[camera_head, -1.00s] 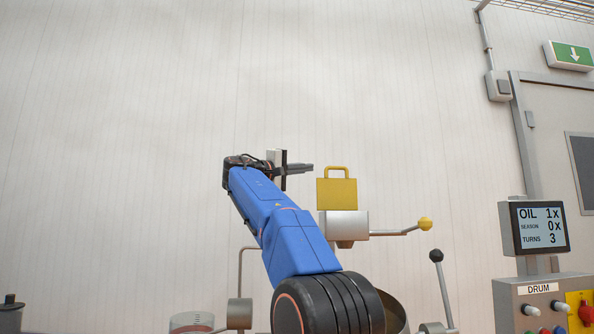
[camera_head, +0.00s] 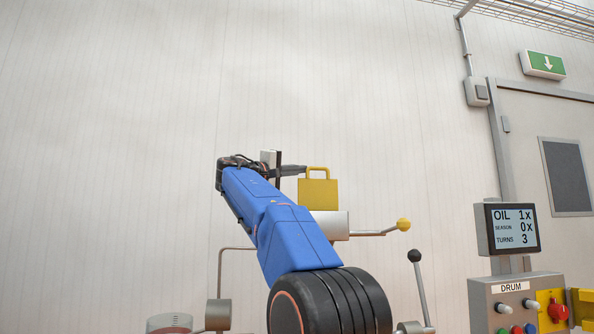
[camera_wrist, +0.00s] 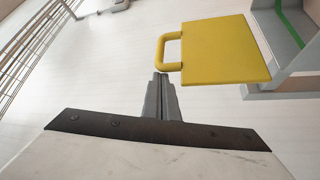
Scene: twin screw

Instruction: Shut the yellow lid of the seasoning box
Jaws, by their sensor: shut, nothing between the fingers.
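The yellow lid (camera_head: 318,195) of the seasoning box stands upright, its loop handle at the top. The metal box (camera_head: 332,226) is directly below it, partly hidden behind my blue arm. My gripper (camera_head: 304,170) is shut and empty, its fingers pointing right. In the head view its tips overlap the upper left of the lid near the handle. In the wrist view the lid (camera_wrist: 225,50) lies to the right of the shut fingertips (camera_wrist: 160,78), with its handle just beside them. I cannot tell whether they touch.
A rod with a yellow knob (camera_head: 404,224) sticks out right of the box. A lever with a black knob (camera_head: 414,256) stands below it. A display (camera_head: 512,228) above a drum control panel (camera_head: 518,300) is at the right. The air above the lid is clear.

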